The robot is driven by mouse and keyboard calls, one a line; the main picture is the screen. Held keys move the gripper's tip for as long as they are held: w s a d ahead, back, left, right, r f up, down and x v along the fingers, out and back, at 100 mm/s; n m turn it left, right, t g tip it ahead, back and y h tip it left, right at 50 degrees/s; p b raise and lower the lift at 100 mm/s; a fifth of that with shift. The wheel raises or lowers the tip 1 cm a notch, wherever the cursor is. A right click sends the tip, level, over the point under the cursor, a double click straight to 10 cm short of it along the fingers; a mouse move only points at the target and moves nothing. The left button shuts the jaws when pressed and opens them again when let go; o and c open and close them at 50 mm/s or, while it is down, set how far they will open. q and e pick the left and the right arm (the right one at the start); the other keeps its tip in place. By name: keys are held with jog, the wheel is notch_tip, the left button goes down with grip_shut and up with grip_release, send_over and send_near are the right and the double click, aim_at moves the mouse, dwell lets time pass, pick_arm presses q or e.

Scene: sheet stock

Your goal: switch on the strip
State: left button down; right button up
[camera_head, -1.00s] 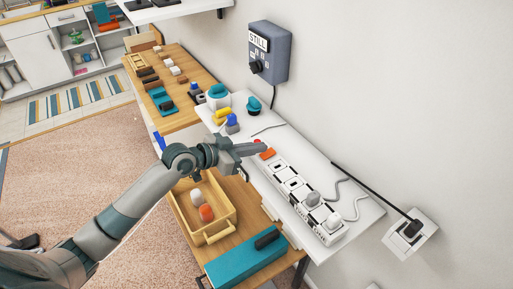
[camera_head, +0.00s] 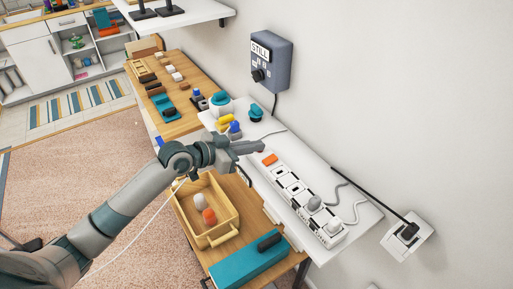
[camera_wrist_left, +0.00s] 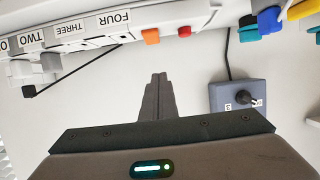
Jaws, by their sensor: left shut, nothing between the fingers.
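The white power strip (camera_head: 294,187) lies on a narrow white shelf along the wall. Its orange switch (camera_head: 269,159) is at the far end; I cannot tell whether it is on. In the left wrist view the orange switch (camera_wrist_left: 150,36) sits beside the FOUR label, with a small red part (camera_wrist_left: 184,31) next to it. My left gripper (camera_head: 262,146) is shut and empty, its tips just beyond the switch in the head view. In the left wrist view its fingers (camera_wrist_left: 159,78) appear apart from the switch. The red part is hidden in the head view. My right gripper is not in view.
Pale plugs (camera_head: 314,202) sit in the near sockets. A wall outlet (camera_head: 408,234) holds a black plug. A blue-grey STILL box (camera_head: 271,62) hangs on the wall. Below the shelf are a wooden tray (camera_head: 228,236) and a teal block (camera_head: 248,262). Teal and yellow items crowd the shelf's far end.

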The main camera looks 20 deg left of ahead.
pick_arm(q)
jog(key=s+a+b, duration=0.4)
jog(key=s+a, duration=0.1)
jog(key=s, duration=0.2)
jog(key=shift+a, duration=0.15)
jog(key=shift+r, duration=0.1)
dwell(0.4)
